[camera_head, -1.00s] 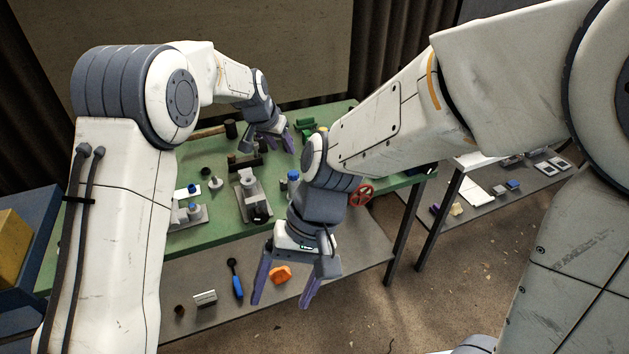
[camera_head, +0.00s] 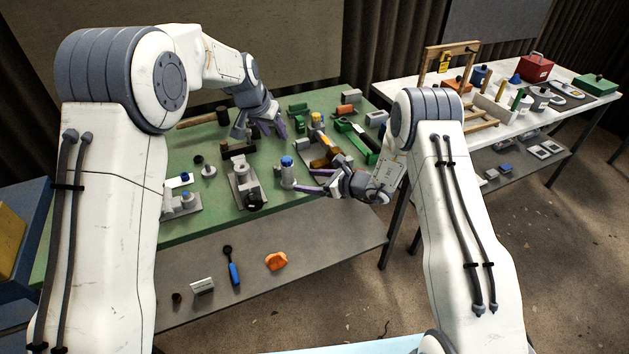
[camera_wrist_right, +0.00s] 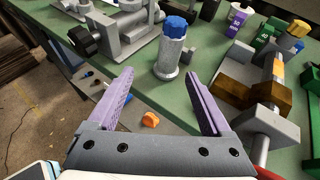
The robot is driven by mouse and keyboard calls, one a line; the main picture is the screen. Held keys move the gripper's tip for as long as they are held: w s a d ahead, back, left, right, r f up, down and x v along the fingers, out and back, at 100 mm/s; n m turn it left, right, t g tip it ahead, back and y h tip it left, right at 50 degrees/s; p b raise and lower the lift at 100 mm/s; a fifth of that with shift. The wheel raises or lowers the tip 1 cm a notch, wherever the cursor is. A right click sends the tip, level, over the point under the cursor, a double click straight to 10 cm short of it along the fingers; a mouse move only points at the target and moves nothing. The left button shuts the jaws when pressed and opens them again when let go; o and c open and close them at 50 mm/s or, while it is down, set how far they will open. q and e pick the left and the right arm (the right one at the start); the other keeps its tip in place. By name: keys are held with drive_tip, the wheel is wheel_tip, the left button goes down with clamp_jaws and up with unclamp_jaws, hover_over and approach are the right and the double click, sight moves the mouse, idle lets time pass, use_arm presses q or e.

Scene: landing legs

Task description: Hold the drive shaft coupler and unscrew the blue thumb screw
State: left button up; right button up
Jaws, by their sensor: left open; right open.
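A grey upright cylinder, apparently the drive shaft coupler (camera_head: 288,178), stands on the green table with a blue knobbed thumb screw (camera_head: 287,161) on top. In the right wrist view the coupler (camera_wrist_right: 170,62) and its blue screw (camera_wrist_right: 176,27) stand just beyond the fingertips, in line with the gap. My right gripper (camera_head: 308,182) is open and empty, its purple fingers pointing left at the coupler, apart from it. My left gripper (camera_head: 268,131) is open over the back of the table, behind the coupler, with no object seen in it.
A grey vise-like fixture (camera_head: 247,186) stands left of the coupler. A brown and yellow clamp-like fixture (camera_head: 326,150) stands to its right. A fixture with another blue knob (camera_head: 187,199) is at the left. An orange piece (camera_head: 276,262) lies on the lower shelf.

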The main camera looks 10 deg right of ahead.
sight(293, 178)
drive_tip(key=shift+m, duration=0.4)
drive_tip(key=x, duration=0.7)
drive_tip(key=w+d+x, duration=0.1)
drive_tip(key=x, duration=0.2)
drive_tip(key=shift+w+f, duration=0.1)
drive_tip(key=shift+f, duration=0.3)
drive_tip(key=shift+t, duration=0.3)
clamp_jaws()
